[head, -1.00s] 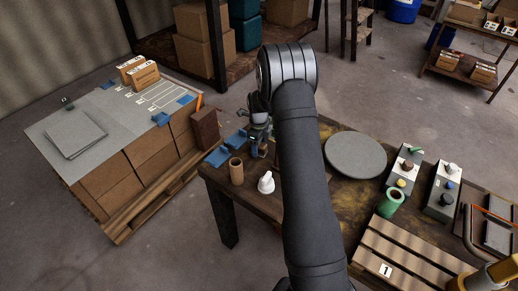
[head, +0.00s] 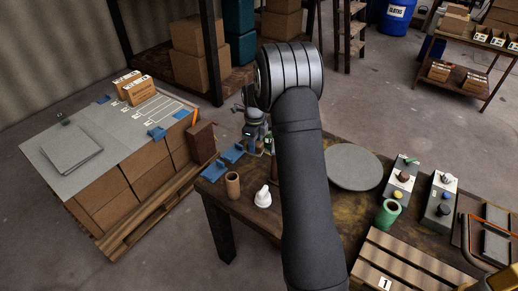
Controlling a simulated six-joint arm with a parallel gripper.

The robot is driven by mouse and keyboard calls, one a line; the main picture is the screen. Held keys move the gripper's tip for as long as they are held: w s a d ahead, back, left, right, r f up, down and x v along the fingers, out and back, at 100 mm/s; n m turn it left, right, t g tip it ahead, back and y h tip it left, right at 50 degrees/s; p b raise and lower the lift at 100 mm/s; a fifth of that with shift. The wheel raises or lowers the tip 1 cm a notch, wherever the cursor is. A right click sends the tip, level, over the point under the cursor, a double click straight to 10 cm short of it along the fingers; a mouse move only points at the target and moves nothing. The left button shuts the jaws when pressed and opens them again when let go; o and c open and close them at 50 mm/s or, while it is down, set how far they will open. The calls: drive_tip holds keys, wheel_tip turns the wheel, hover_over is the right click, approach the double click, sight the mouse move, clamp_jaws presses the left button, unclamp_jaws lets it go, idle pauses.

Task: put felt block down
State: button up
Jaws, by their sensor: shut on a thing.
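My gripper (head: 256,142) hangs low over the back left of the dark work table (head: 232,200), left of my own arm. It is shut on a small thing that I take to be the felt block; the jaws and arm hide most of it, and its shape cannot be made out. Whether it touches the table cannot be told. Blue pieces (head: 223,168) lie on the table just left of the gripper.
A brown cup (head: 233,185) and a white bottle (head: 263,197) stand in front of the gripper. A round grey disc (head: 354,167), a green cylinder (head: 388,211) and a slatted pallet (head: 405,262) lie right. Cartons under a grey sheet (head: 112,127) stand left.

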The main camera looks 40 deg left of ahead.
drive_tip(key=shift+r, duration=0.8)
drive_tip(key=w+d+n, duration=0.7)
drive_tip(key=w+d, duration=0.9)
drive_tip(key=d, duration=0.3)
drive_tip(key=s+d+n, duration=0.3)
drive_tip(key=d+n, duration=0.1)
drive_tip(key=d, duration=0.9)
drive_tip(key=s+d+f+n, duration=0.1)
drive_tip(key=s+d+n, duration=0.2)
drive_tip(key=d, duration=1)
drive_tip(key=shift+d+n, duration=0.3)
drive_tip(key=shift+n, duration=0.5)
drive_tip(key=shift+s, duration=0.1)
